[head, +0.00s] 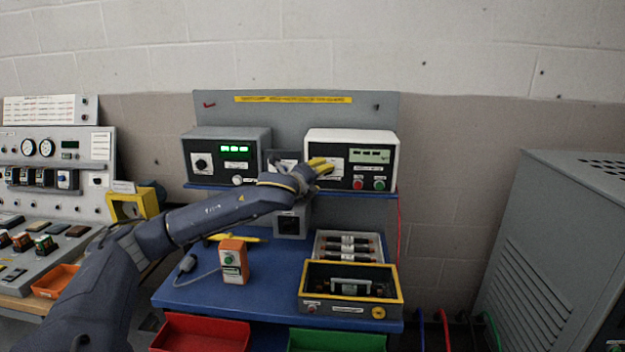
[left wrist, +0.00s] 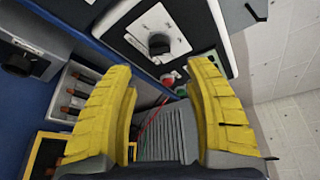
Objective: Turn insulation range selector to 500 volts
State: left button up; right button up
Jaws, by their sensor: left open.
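The white-cased instrument (head: 350,160) stands on the right of the blue shelf, with a lit display and red and green buttons. Its black selector knob (left wrist: 158,44) shows in the left wrist view on a white dial plate (left wrist: 150,30); the scale markings are too small to read. In the head view my gripper hides the knob. My left gripper (head: 320,166) is at the left part of this instrument's front. In the left wrist view its yellow fingers (left wrist: 158,78) are spread apart with nothing between them. The knob appears beyond the fingertips, apart from them. My right gripper is not in view.
A second instrument (head: 227,155) with a green display stands left on the shelf. Below, the blue bench (head: 200,288) holds an orange handheld box (head: 233,262), a tray of fuse-like parts (head: 348,246) and a yellow-rimmed box (head: 350,290). A grey cabinet (head: 560,240) stands at right.

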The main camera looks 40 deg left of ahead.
pick_arm(q)
jog(key=shift+v, duration=2.15)
